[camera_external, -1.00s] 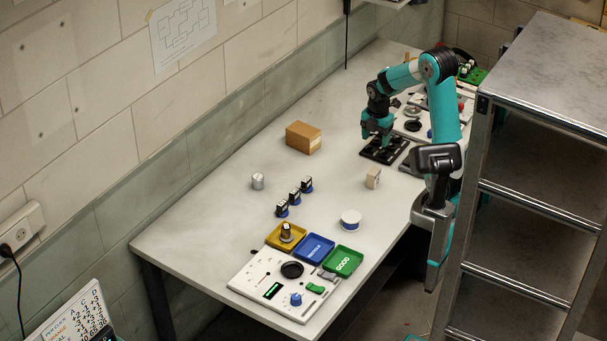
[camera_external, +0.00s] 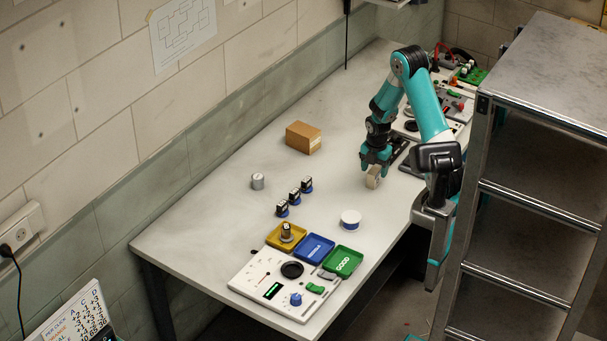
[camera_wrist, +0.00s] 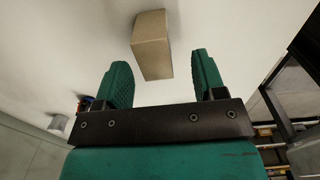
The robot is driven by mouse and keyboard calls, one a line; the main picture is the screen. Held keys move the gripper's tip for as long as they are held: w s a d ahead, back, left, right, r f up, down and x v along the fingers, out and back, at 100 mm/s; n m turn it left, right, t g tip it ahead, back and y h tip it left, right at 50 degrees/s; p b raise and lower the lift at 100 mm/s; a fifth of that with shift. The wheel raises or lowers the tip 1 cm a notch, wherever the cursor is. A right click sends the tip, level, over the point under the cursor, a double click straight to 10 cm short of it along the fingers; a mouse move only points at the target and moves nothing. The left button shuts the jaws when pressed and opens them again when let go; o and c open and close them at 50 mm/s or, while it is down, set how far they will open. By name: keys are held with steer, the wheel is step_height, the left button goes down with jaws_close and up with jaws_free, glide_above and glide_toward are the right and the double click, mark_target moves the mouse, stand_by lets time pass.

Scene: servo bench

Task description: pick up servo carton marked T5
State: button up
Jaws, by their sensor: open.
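A small beige carton (camera_external: 372,180) stands on the bench below my gripper (camera_external: 373,164). It also shows in the wrist view (camera_wrist: 151,45), just beyond and between the tips of my gripper (camera_wrist: 160,75). The two teal fingers are spread apart with nothing between them. I cannot read a T5 mark on this carton in either view. A larger brown box (camera_external: 303,137) sits farther back on the bench, apart from my gripper.
Three small dark servos with blue bases (camera_external: 294,197), a grey cylinder (camera_external: 257,181) and a white round tub (camera_external: 350,219) stand toward the front. Yellow, blue (camera_external: 314,249) and green trays sit by a white panel (camera_external: 252,284). A metal shelf (camera_external: 540,190) stands at the right.

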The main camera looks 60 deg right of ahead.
mark_target(373, 172)
steer(key=f, duration=0.4)
steer(key=shift+w, duration=0.25)
steer(key=c, duration=1)
steer(key=shift+r, duration=0.1)
